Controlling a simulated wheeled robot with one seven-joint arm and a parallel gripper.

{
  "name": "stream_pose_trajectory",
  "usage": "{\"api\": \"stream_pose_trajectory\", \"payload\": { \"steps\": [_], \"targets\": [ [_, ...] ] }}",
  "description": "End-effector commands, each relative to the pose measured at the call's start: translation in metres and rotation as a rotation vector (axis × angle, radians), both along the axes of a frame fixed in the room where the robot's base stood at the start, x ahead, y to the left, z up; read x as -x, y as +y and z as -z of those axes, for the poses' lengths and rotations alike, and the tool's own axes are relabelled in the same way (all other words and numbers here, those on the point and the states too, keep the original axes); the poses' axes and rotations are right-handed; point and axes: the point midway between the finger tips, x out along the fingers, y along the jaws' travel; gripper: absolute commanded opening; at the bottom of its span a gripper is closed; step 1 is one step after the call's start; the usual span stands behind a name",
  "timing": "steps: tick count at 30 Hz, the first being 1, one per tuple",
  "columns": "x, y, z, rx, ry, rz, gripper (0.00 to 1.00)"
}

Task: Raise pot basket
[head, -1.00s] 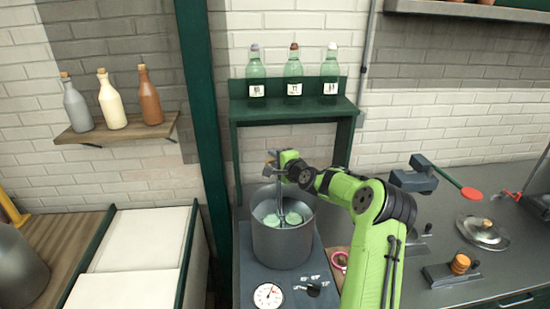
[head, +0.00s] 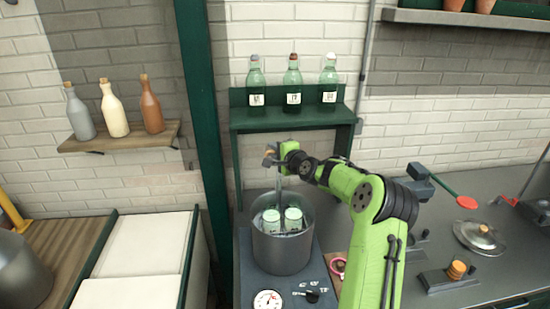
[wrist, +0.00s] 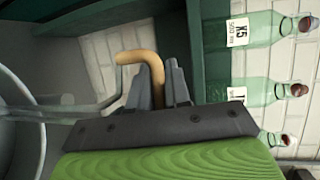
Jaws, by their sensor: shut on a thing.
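The grey metal pot (head: 283,245) stands on the dark heating unit, below the green shelf. Inside it two pale-green-lidded jars (head: 282,219) show near the rim, on the basket, whose floor is hidden by the pot wall. The basket's upright metal rod (head: 279,190) rises out of the pot to my gripper (head: 273,158). In the wrist view my gripper (wrist: 161,90) is shut on the basket handle, with its tan hooked grip (wrist: 140,57) showing between and beyond the fingers. The metal rod (wrist: 85,107) runs left towards the pot rim (wrist: 35,130).
The green shelf (head: 290,119) with three labelled green bottles (head: 293,88) is just above and behind my gripper. A dial gauge (head: 267,301) sits in front of the pot. A wooden shelf (head: 120,138) with three bottles hangs at left. A lid (head: 480,237) lies on the right counter.

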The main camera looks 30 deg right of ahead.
Motion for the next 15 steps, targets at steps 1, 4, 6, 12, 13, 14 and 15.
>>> {"api": "stream_pose_trajectory", "payload": {
  "steps": [1, 4, 6, 12, 13, 14, 15],
  "targets": [
    [-0.001, 0.0, -0.021, 0.005, -0.013, 0.0, 0.0],
    [-0.001, 0.0, -0.038, 0.006, -0.014, 0.0, 0.0],
    [-0.001, 0.0, -0.048, 0.005, -0.014, 0.0, 0.0],
    [-0.001, 0.0, -0.06, 0.004, -0.013, 0.0, 0.0],
    [-0.001, 0.0, -0.06, 0.004, -0.013, 0.0, 0.0],
    [-0.001, 0.0, -0.06, 0.004, -0.012, 0.0, 0.0],
    [-0.001, 0.001, -0.06, 0.004, -0.012, 0.0, 0.0]
  ]
}}
